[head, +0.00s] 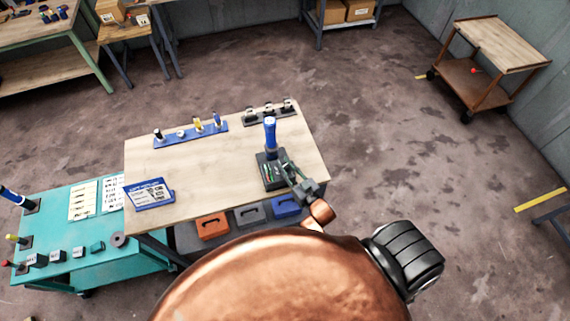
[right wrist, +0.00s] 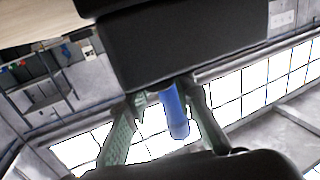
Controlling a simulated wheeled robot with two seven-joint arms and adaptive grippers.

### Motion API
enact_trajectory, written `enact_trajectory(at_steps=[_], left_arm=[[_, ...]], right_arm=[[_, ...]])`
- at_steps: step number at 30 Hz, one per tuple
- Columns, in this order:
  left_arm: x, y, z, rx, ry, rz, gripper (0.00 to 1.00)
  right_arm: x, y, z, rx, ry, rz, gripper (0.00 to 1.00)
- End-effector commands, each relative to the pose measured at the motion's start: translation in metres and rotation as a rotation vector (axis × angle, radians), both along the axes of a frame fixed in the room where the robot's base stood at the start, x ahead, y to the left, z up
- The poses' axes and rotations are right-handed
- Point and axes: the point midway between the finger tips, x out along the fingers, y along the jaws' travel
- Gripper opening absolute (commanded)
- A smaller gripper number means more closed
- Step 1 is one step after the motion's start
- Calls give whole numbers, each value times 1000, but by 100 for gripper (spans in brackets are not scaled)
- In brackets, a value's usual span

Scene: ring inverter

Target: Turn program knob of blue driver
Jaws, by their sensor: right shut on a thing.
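The blue driver (head: 270,135) stands upright in a black base (head: 268,172) at the right side of the wooden table in the head view. Small green marks show on the base. My right gripper (head: 284,160) reaches in from the lower right, its fingers close beside the base. In the right wrist view the black base (right wrist: 185,50) fills the upper middle, and the blue driver (right wrist: 174,112) shows behind and between the fingers (right wrist: 166,92). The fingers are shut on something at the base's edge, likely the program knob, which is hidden. My left gripper is out of view.
The wooden table (head: 205,190) also holds a blue rack (head: 190,133), a dark rack (head: 268,112) and a blue sign (head: 149,193). A teal table (head: 75,235) adjoins it at left. Orange, grey and blue bins sit below. The table's middle is clear.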

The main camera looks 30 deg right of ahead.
Motion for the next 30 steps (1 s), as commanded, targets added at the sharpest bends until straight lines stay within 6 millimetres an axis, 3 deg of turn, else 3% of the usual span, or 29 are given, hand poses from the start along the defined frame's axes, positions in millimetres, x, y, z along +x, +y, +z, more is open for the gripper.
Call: enact_trajectory(at_steps=[22,23,30], left_arm=[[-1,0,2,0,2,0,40],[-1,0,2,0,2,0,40],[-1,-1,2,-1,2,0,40]], right_arm=[[0,0,0,-1,-1,-85,0],[0,0,0,-1,-1,-85,24],[0,0,0,-1,-1,-84,38]])
